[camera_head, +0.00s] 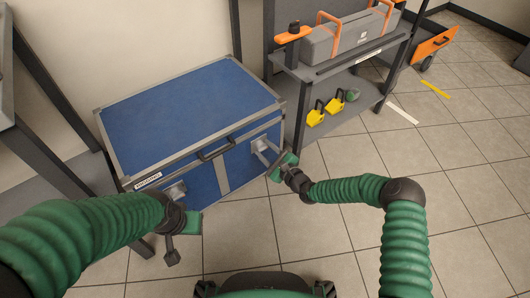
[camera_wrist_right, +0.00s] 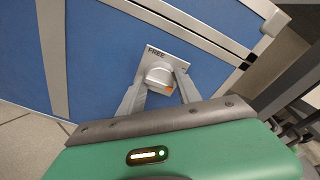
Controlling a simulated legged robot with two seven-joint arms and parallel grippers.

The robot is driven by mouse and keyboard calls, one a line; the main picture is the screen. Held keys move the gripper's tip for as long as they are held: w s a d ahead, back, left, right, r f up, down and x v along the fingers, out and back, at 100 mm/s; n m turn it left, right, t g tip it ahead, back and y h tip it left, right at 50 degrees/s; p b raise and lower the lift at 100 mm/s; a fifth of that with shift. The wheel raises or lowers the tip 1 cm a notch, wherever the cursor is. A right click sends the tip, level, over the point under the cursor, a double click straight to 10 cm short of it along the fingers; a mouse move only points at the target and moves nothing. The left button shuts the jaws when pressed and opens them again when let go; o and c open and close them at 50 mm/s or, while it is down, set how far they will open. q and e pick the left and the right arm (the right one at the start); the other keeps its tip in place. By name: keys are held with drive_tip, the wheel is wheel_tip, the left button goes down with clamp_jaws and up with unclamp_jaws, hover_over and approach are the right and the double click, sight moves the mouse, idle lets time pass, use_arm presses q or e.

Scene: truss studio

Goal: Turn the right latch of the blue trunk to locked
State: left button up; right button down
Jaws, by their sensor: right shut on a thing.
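The blue trunk (camera_head: 190,105) stands closed against the wall, with metal edges and a front handle (camera_head: 216,149). Its right latch (camera_head: 259,142) is on the front face. In the right wrist view the latch (camera_wrist_right: 159,74) is a round silver knob on a plate reading FREE, with an orange mark at the knob's lower right. My right gripper (camera_wrist_right: 158,88) is shut on this knob, one finger on each side; it also shows in the head view (camera_head: 266,153). My left gripper (camera_head: 190,222) is low in front of the left latch (camera_head: 175,190); its fingertips are not clear.
A dark shelf rack right of the trunk holds a grey toolbox (camera_head: 345,38) on top and yellow items (camera_head: 316,113) below. An orange cart (camera_head: 434,44) stands farther right. Another grey rack (camera_head: 40,150) is at the left. The tiled floor in front is clear.

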drive_tip(key=shift+s+d+f+m, duration=0.1)
drive_tip(key=shift+f+m, duration=0.2)
drive_tip(key=shift+f, duration=0.05)
idle(0.3)
drive_tip(key=c, duration=0.9)
unclamp_jaws()
drive_tip(key=shift+o, duration=0.3)
drive_tip(key=shift+r, duration=0.15)
drive_tip(key=shift+r, duration=0.1)
drive_tip(key=p+v, duration=0.8)
drive_tip(key=v, duration=0.8)
drive_tip(key=shift+s+d+p, duration=0.25)
drive_tip(key=shift+s+p, duration=0.05)
drive_tip(key=shift+p, duration=0.05)
